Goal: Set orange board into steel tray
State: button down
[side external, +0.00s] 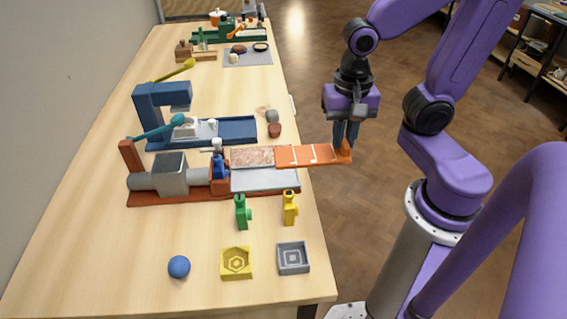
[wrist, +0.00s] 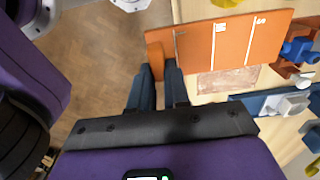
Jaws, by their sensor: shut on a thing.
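The orange board (side external: 300,156) is long and flat with white cross lines, and it also shows in the wrist view (wrist: 235,40). My gripper (side external: 345,146) is shut on the upright orange grip at the board's right end, off the table's right edge. In the wrist view my two fingertips (wrist: 157,68) meet at this grip. The board lies roughly level and reaches left over the table edge. The steel tray (side external: 265,181) is the flat grey part at the right of the orange-based machine. The board's left end is above or beside its far right corner; I cannot tell the gap.
A speckled brownish slab (side external: 252,157) lies just left of the board. A blue machine (side external: 215,130) stands behind. Green (side external: 242,212) and yellow (side external: 290,208) upright pieces stand in front, with a yellow square (side external: 236,263), a grey square (side external: 293,258) and a blue ball (side external: 179,266).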

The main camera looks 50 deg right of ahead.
jog(key=shift+w+a+f, duration=0.15)
jog(key=shift+w+f, duration=0.25)
jog(key=shift+w, duration=0.4)
jog(key=w+f, duration=0.2)
jog(key=w, duration=0.1)
jog(key=w+a+f, duration=0.1)
jog(key=w+f, duration=0.4)
jog(key=w, duration=0.2)
jog(key=shift+a+f, duration=0.15)
jog(key=shift+f, duration=0.4)
jog(key=shift+w+f, duration=0.15)
jog(key=shift+f, duration=1.5)
jog(key=shift+f, duration=0.15)
jog(key=c, duration=1.1)
grip_release()
